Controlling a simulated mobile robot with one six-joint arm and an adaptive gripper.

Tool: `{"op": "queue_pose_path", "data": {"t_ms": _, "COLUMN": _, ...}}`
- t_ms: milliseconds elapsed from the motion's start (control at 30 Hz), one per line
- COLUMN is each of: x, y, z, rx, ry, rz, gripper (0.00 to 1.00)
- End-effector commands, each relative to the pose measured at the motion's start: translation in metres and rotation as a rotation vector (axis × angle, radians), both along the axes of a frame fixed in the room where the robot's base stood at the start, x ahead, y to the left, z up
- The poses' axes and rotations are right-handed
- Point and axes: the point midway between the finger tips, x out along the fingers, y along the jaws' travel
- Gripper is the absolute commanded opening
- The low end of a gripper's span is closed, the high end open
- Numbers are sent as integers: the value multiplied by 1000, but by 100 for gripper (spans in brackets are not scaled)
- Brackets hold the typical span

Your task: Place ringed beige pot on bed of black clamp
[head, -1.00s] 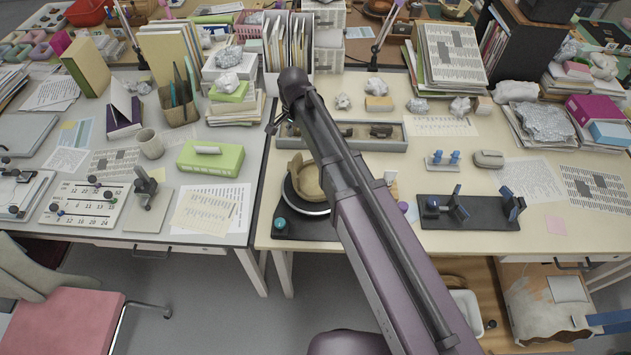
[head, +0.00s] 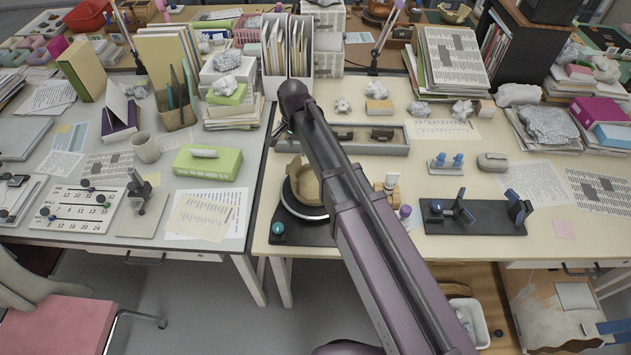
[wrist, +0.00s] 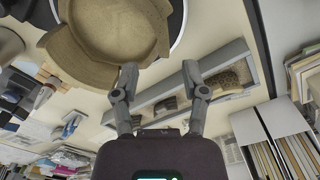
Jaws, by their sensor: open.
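The beige pot (head: 303,182) sits on a round turntable (head: 287,212) with a dark base and a teal knob, near the table's left edge; my arm hides its right side. In the wrist view the pot (wrist: 110,28) shows an open bowl shape with an uneven, stepped rim. The black clamp (head: 487,228), a dark bed with blue-padded jaws, lies to the right near the front edge, with nothing on it. My gripper (wrist: 160,73) is open and empty, its left finger close to the pot's rim; contact cannot be told. In the head view it is mostly hidden behind my arm.
A grey tray (head: 399,147) with dark sherds lies behind the pot. A small wooden stand with a white top (head: 390,184) and a purple-topped item (head: 405,211) are between turntable and clamp. A blue-pegged holder (head: 446,168) stands behind the clamp. White file boxes (wrist: 270,130) stand near my gripper.

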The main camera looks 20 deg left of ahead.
Motion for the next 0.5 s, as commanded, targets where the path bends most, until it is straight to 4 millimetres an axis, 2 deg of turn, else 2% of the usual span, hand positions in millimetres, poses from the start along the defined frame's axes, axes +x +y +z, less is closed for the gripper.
{"op": "queue_pose_path", "data": {"t_ms": 233, "x": 1, "y": 0, "z": -8, "rx": 0, "ry": 0, "rz": 0, "gripper": 57}}
{"op": "queue_pose_path", "data": {"t_ms": 500, "x": 6, "y": 1, "z": -28, "rx": 0, "ry": 0, "rz": 1, "gripper": 57}}
